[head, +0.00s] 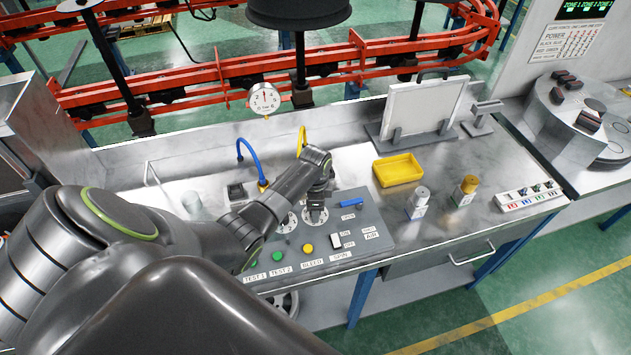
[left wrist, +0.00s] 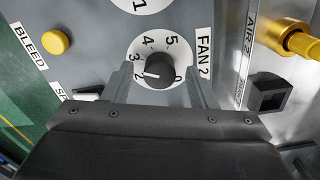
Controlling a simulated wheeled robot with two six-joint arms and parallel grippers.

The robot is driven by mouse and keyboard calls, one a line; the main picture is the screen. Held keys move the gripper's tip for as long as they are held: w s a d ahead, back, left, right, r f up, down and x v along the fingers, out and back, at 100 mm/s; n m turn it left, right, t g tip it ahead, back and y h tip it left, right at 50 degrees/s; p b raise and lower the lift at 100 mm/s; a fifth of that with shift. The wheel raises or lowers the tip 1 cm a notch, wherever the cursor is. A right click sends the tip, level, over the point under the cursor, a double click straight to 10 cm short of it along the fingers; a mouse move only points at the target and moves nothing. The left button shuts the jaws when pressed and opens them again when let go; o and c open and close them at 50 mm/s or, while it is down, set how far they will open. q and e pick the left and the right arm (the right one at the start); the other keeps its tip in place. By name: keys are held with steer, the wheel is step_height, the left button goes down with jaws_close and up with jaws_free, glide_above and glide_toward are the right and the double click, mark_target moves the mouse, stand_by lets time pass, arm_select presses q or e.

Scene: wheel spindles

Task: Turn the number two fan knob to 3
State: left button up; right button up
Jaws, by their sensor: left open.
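The fan 2 knob (left wrist: 158,70) is a black knob on a white numbered dial (left wrist: 171,41), beside a "FAN 2" label (left wrist: 204,55). Its white pointer line aims left, about at the 2; the 3 lies just above that. My left gripper (left wrist: 160,78) is open, with one finger on each side of the knob and a gap visible on both sides. In the head view my left gripper (head: 315,212) is over the grey control panel (head: 375,235), at the right-hand dial, and mostly covers the knob there. My right gripper is not in view.
The panel also holds another dial (head: 287,223), a yellow button (head: 308,248), a white switch (head: 336,240) and a blue lever (head: 351,202). A yellow tray (head: 398,170) and two small bottles stand to the right. A pressure gauge (head: 264,99) is behind.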

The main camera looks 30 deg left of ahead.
arm_select(q)
step_height(320, 180, up, 17)
steer(key=shift+r, duration=0.15)
stand_by(0.4)
stand_by(0.6)
